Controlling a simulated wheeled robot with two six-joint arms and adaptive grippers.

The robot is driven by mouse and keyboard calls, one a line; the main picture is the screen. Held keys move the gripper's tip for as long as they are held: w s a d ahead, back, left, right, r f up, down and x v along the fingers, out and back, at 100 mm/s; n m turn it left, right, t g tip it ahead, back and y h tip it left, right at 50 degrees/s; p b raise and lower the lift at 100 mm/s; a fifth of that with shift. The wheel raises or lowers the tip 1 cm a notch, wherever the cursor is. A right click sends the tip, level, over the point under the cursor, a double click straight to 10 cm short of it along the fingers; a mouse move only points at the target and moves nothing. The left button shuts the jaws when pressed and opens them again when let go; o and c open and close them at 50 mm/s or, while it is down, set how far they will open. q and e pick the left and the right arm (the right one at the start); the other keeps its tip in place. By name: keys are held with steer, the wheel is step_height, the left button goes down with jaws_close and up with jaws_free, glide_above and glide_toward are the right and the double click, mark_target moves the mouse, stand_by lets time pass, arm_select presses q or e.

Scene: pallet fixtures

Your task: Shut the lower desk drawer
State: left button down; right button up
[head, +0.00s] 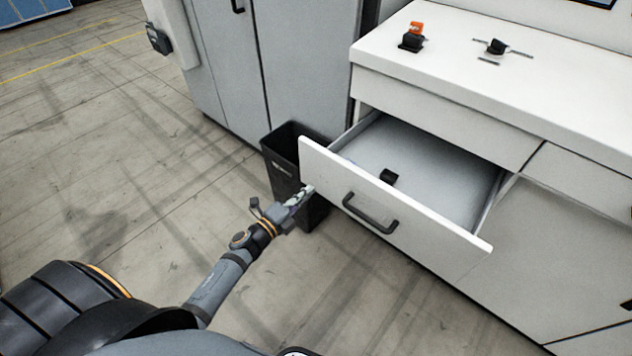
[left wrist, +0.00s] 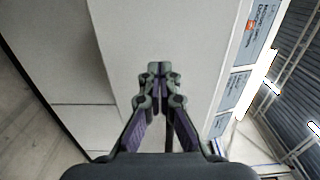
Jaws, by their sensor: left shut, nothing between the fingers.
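The lower desk drawer (head: 395,205) is white and stands pulled out from the white desk, with a dark bar handle (head: 370,213) on its front. A small black object (head: 389,177) lies inside it. My left gripper (head: 303,193) is shut and empty, just in front of the left end of the drawer front; I cannot tell whether it touches. In the left wrist view, my left gripper (left wrist: 157,70) has its fingertips together before a pale flat surface (left wrist: 190,45). My right gripper is not in view.
A black bin (head: 283,150) stands beside the drawer's left side, close behind my left gripper. A grey cabinet (head: 270,65) is behind it. On the desk top (head: 570,75) are an orange and black item (head: 412,38) and a small black item (head: 496,46). The floor at left is clear.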

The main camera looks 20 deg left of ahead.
mark_target(323, 178)
arm_select(q)
steer(key=x, duration=0.4)
steer(key=shift+w, duration=0.1)
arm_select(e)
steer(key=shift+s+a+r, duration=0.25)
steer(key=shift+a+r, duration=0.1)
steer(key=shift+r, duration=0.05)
arm_select(q)
steer(key=shift+w, duration=0.1)
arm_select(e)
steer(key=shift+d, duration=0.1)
